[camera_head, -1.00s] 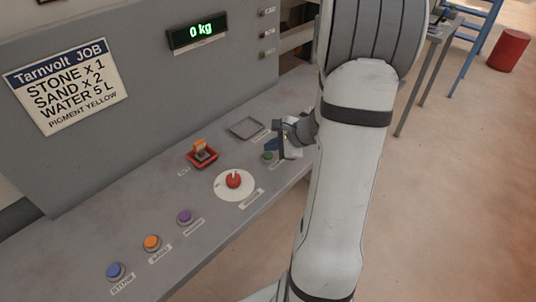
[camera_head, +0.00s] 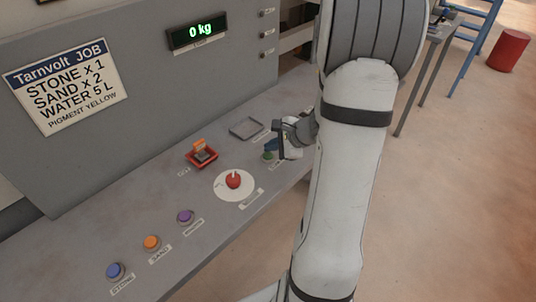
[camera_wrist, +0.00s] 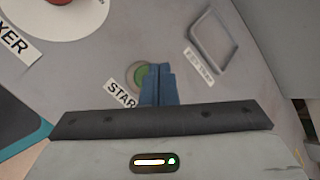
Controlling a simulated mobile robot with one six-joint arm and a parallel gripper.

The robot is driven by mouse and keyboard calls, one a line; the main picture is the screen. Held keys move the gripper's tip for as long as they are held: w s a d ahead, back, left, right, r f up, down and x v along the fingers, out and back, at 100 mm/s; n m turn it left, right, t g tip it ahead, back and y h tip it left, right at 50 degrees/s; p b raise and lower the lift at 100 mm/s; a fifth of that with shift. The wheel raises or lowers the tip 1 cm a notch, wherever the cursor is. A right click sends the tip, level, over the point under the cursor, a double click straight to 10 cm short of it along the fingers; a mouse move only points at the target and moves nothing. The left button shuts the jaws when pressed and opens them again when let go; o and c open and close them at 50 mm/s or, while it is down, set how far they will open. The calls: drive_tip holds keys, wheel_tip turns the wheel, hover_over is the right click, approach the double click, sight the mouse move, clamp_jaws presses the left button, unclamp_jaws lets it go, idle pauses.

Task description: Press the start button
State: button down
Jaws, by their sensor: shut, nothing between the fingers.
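The green start button (camera_wrist: 141,74) sits in a pale ring on the grey console, beside a label reading "STAR", the rest hidden by my gripper. In the head view the button (camera_head: 267,156) shows just below my fingertips. My gripper (camera_wrist: 158,72) is shut and empty, its blue fingers together. In the wrist view the fingertips overlap the right side of the button. In the head view my gripper (camera_head: 270,145) is close over the button; I cannot tell whether it touches.
A red knob (camera_head: 233,180) on a white disc lies to the left of the button. An orange switch in a red frame (camera_head: 202,160) and an empty square frame (camera_head: 246,129) are nearby. Purple, orange and blue buttons line the front left. The display (camera_head: 198,32) reads 0 kg.

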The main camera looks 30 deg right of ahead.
sight(271, 156)
drive_tip(key=shift+f, duration=0.2)
drive_tip(key=shift+f+b, duration=0.25)
drive_tip(key=shift+b, duration=0.4)
drive_tip(key=shift+f+b, duration=0.45)
drive_tip(key=shift+b, duration=0.1)
idle(0.7)
drive_tip(key=shift+r, duration=0.1)
drive_tip(key=shift+r+p, duration=0.55)
drive_tip(key=shift+r, duration=0.25)
drive_tip(key=shift+r+p, duration=1.85)
drive_tip(key=shift+r, duration=0.75)
drive_tip(key=shift+f, duration=0.1)
